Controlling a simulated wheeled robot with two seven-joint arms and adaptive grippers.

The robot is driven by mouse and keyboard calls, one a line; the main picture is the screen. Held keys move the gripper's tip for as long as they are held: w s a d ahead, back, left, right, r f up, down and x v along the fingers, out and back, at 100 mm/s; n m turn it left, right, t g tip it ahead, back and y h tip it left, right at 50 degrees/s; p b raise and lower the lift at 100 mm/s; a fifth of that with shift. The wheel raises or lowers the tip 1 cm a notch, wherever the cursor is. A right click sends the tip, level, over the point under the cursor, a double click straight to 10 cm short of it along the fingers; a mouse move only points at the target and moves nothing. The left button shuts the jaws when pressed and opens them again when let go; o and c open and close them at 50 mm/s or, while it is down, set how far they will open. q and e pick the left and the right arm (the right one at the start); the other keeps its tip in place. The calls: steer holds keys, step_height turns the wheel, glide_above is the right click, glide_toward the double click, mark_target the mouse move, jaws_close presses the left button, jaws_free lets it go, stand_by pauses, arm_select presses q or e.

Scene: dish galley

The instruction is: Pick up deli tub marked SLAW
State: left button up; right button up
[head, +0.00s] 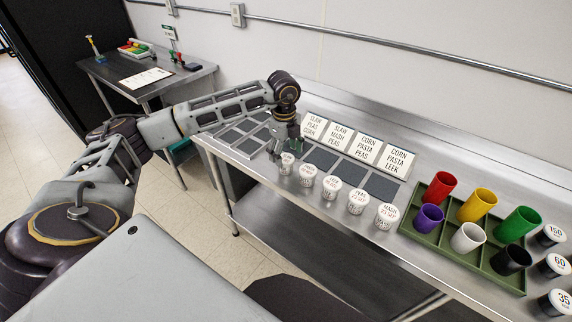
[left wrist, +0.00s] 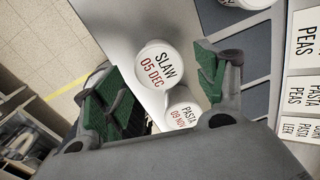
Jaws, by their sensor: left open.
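The SLAW tub is a small white tub whose lid reads SLAW 05 DEC. In the left wrist view the SLAW tub (left wrist: 160,62) lies between and just beyond the green-padded fingers. In the head view it appears to be the leftmost tub (head: 286,163) of the row, just below my gripper, though its label is too small to read there. My left gripper (head: 288,147) is open and empty; its two fingers also show in the left wrist view (left wrist: 155,80). Contact with the tub cannot be told. My right gripper is not in view.
A PASTA 09 NOV tub (left wrist: 184,112) stands close beside it. Several other tubs (head: 331,185) continue the row. Behind are dark mats (head: 352,171) and tilted label cards (head: 367,150). A green tray (head: 409,218) with colored cups stands right. A side table (head: 190,78) is far left.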

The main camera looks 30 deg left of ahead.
mark_target(286, 158)
arm_select(q)
steer(key=shift+f, duration=0.65)
step_height(286, 158, down, 3)
steer(key=shift+r+p, duration=0.1)
steer(key=shift+p, duration=0.3)
steer(key=shift+f, duration=0.55)
steer(key=shift+c, duration=0.3)
steer(key=c, duration=1)
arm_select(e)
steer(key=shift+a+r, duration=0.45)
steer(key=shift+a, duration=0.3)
